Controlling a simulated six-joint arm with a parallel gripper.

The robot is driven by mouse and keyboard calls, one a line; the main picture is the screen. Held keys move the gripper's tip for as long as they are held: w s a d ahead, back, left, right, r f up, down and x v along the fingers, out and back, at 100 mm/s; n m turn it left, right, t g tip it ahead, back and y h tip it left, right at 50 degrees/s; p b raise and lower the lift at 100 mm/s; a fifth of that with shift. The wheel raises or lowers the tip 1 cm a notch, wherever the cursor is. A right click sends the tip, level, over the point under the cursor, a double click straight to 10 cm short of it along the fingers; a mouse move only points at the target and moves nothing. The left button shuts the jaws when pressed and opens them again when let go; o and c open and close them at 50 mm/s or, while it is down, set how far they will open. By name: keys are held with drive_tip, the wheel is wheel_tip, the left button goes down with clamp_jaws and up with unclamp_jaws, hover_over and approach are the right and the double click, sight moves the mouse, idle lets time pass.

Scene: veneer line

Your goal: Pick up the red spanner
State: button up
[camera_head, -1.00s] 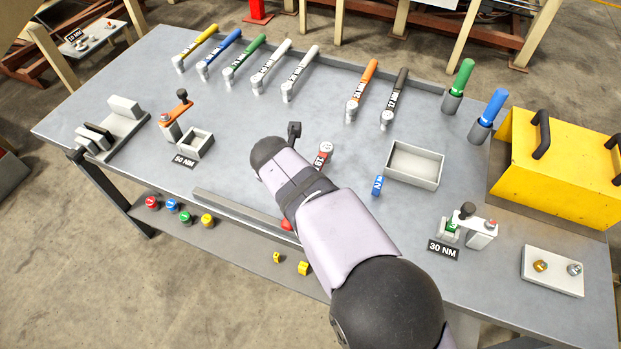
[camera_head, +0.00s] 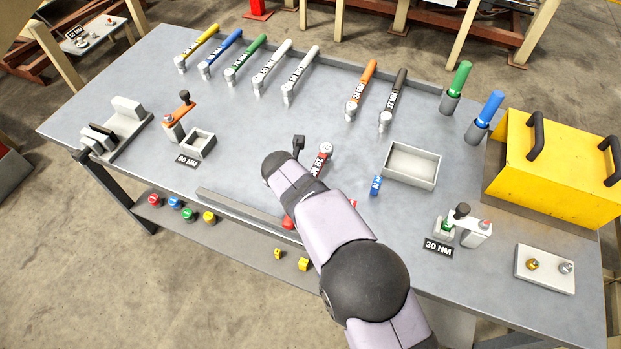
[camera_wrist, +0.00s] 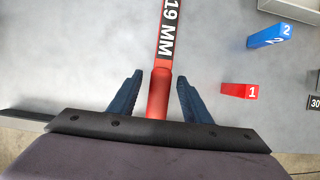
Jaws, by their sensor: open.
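The red spanner (camera_head: 321,160) lies on the grey bench near its middle, with a silver head and a black "19 MM" label. My arm covers part of its handle in the head view, and the red handle end shows at the arm's left side. In the wrist view the red handle (camera_wrist: 158,95) runs between the two dark blue fingers of my gripper (camera_wrist: 159,82). The fingers are open, with a gap on each side of the handle. I cannot tell how far above the bench they are. The gripper is hidden behind my arm in the head view.
A blue block (camera_head: 375,186) and a red block marked 1 (camera_wrist: 240,91) stand right of the spanner. A grey tray (camera_head: 411,184) is beyond them. Several other spanners lie along the back. A raised bar (camera_head: 245,213) edges the bench front.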

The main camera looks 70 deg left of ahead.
clamp_jaws()
drive_tip(key=shift+r, duration=0.1)
drive_tip(key=shift+a, duration=0.1)
